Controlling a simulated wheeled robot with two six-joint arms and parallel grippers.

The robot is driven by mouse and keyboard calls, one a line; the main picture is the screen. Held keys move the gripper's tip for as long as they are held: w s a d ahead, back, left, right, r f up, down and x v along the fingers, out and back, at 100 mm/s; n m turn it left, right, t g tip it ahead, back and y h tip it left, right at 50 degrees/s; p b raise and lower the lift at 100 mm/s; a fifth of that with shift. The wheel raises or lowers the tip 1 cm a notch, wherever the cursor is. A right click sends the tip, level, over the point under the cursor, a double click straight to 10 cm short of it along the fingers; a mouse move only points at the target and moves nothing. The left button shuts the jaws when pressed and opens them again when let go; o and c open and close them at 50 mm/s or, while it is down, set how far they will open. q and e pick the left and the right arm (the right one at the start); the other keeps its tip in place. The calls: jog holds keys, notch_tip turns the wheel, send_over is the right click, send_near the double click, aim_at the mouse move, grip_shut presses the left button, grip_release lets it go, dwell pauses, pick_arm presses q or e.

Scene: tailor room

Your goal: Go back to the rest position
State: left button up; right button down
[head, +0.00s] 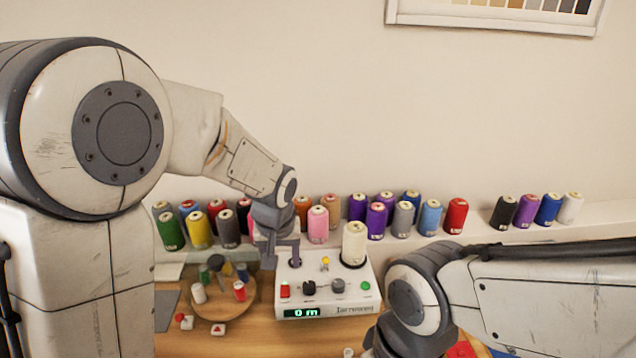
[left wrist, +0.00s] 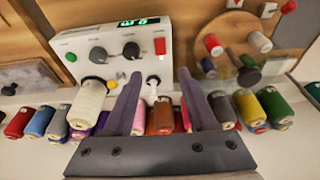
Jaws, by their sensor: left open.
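My left arm reaches in from the left over the table. My left gripper (head: 283,252) points down at the left rear of a white winding machine (head: 330,290). In the left wrist view its two grey fingers (left wrist: 160,95) stand apart, with a white post of the machine showing between them and nothing held. A cream thread cone (head: 354,244) stands upright on the machine's right rear, apart from the gripper. My right gripper is below the picture edge.
Several coloured thread spools (head: 376,220) line the shelf behind the machine. A round wooden holder (head: 212,304) with small spools stands left of it. The machine has knobs, a red switch (head: 285,291) and a display reading "0 m".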

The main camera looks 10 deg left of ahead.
pick_arm(q)
jog(key=s+d+r+m+g, duration=0.1)
jog(key=s+d+m, duration=0.2)
jog(key=s, duration=0.5)
jog(key=s+d+m+g+h, duration=0.1)
jog(key=s+d+m, duration=0.1)
jog(key=s, duration=0.6)
jog(key=s+d+r+m+g, duration=0.1)
jog(key=s+d+m, duration=0.2)
jog(key=s, duration=0.6)
jog(key=shift+d+r+m+h+p, duration=0.3)
jog(key=shift+d+r+m+p, duration=0.05)
jog(key=shift+m, duration=0.45)
